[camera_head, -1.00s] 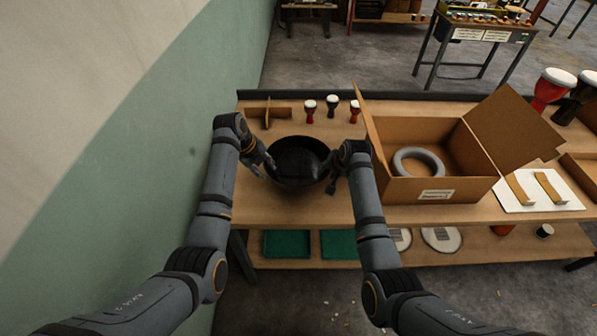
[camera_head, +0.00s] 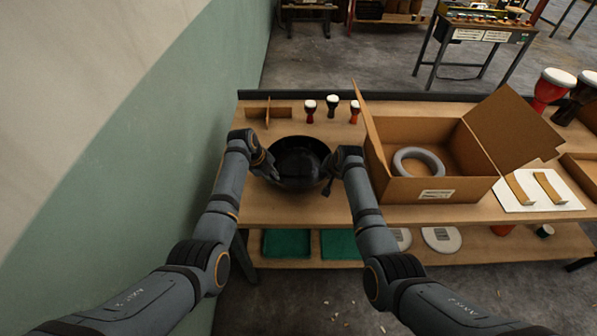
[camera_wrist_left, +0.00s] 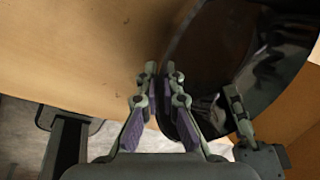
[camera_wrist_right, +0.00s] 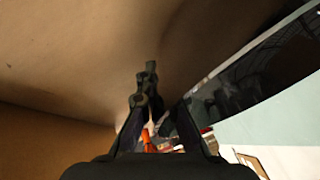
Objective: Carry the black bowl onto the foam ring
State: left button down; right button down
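The black bowl (camera_head: 298,152) is upright at the left part of the table, between my two grippers. My left gripper (camera_head: 268,172) is at its left rim; in the left wrist view the fingers (camera_wrist_left: 161,72) are close together with the rim of the bowl (camera_wrist_left: 222,50) between them. My right gripper (camera_head: 329,182) is at its right rim; in the right wrist view the fingers (camera_wrist_right: 149,75) are nearly together at the bowl wall (camera_wrist_right: 245,80). Whether the bowl touches the table is hidden. The grey foam ring (camera_head: 436,159) lies inside the open cardboard box.
The cardboard box (camera_head: 430,189) stands right of the bowl, its left flap raised beside my right arm. A wooden cross-shaped divider (camera_head: 268,112) and several small goblet drums (camera_head: 332,104) stand behind the bowl. A wall (camera_head: 150,150) is close on the left.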

pick_arm(q)
jog(key=shift+r, duration=0.15)
pick_arm(e)
jog(key=shift+r, duration=0.15)
